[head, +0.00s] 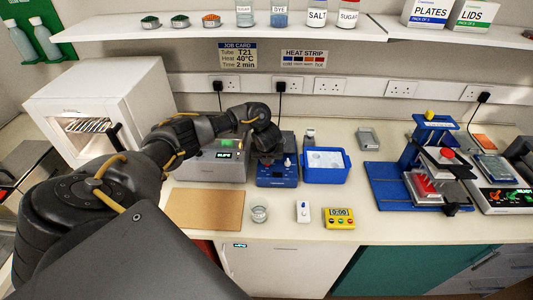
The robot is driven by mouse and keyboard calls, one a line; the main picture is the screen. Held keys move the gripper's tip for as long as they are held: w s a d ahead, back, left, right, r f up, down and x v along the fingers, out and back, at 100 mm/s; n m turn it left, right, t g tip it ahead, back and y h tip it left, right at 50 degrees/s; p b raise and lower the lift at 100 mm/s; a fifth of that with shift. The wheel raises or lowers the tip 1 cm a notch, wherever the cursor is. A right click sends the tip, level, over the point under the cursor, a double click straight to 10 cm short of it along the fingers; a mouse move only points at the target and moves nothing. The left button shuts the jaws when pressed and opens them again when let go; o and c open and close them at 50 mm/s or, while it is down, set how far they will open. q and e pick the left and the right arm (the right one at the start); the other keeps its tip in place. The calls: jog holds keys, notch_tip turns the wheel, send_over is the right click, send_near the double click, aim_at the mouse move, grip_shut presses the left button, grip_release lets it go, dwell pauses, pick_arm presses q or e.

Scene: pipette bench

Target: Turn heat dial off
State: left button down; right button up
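My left arm reaches in from the left, and its gripper (268,157) points down over the back of a small blue device (277,181). The fingers are dark and small here, so I cannot tell whether they are open or touching the device. A small pale knob (287,162) shows on the blue device, just right of the gripper. A grey device (222,172) with a lit green display stands to the left, partly hidden behind my arm. I cannot make out which control is the heat dial or its setting. My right gripper is not in view.
A blue tub (326,176) stands close right of the blue device. In front are a brown board (205,209), a glass beaker (260,214), a white item (303,211) and a yellow timer (339,218). A blue press (410,195) stands farther right. A white oven (100,95) is at left.

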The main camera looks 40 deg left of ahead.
pick_arm(q)
jog(key=shift+w+a+r, duration=0.1)
jog(key=c, duration=1.2)
grip_release()
jog(key=shift+c, duration=0.2)
jog(key=shift+d+r, duration=0.2)
jog(key=shift+r, duration=0.2)
jog(key=v, duration=1)
jog(key=shift+s, duration=0.2)
jog(key=shift+a+f, duration=0.1)
jog(key=shift+a, duration=0.05)
